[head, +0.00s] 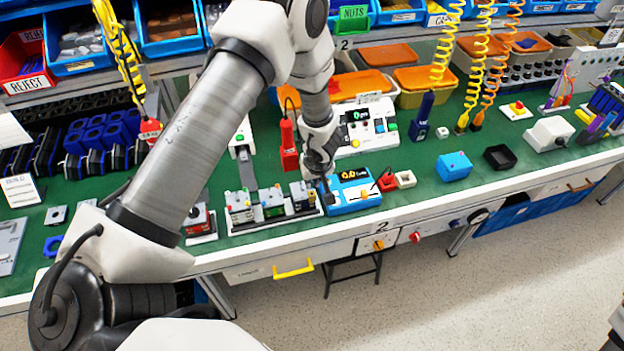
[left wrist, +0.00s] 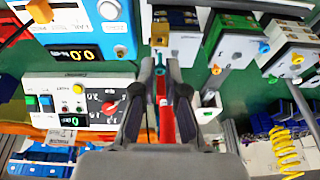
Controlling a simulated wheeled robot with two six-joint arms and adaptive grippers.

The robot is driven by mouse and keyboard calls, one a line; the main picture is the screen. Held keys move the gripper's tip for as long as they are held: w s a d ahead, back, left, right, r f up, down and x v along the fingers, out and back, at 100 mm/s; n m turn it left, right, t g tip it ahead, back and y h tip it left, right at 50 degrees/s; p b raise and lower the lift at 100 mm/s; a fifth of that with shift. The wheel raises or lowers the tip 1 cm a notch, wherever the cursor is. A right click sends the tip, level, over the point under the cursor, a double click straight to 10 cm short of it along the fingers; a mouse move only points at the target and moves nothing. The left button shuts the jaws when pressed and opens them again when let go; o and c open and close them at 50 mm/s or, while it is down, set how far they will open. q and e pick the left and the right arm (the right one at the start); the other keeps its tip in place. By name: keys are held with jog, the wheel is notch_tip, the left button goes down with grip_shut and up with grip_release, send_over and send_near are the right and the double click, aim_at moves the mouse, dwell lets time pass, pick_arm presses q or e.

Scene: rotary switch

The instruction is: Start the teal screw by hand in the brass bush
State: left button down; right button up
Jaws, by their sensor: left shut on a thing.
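My left gripper (head: 326,194) points down beside the left end of a blue device (head: 352,194). In the left wrist view its fingertips (left wrist: 160,68) are closed together on a small part, likely the teal screw, which is mostly hidden between them. A brass-coloured piece (left wrist: 176,45), probably the brass bush, lies just beyond the fingertips. I cannot tell whether the held part touches it. A separate teal knob or screw head (left wrist: 264,47) shows on a white block to the right.
Several switch blocks (head: 270,204) stand left of the gripper. A red tool (head: 289,148) hangs behind it. A white panel with a display (head: 365,125) is farther back.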

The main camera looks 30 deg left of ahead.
pick_arm(q)
jog(key=shift+s+d+f+b, duration=0.1)
jog(key=shift+f+b, duration=0.25)
jog(key=shift+f, duration=0.4)
jog(key=shift+w+a+f, duration=0.15)
jog(key=shift+w+a, duration=0.1)
jog(key=shift+s+d+r, duration=0.15)
jog(key=shift+s+r, duration=0.1)
pick_arm(e)
jog(key=shift+f, duration=0.7)
pick_arm(q)
jog(key=shift+f, duration=0.15)
pick_arm(e)
jog(key=shift+w, duration=0.1)
jog(key=shift+r, duration=0.1)
pick_arm(q)
jog(key=shift+w+p, duration=0.1)
jog(key=shift+p, duration=0.6)
pick_arm(e)
jog(key=shift+r, duration=0.45)
pick_arm(q)
jog(key=shift+f, duration=0.55)
pick_arm(e)
jog(key=shift+f, duration=0.2)
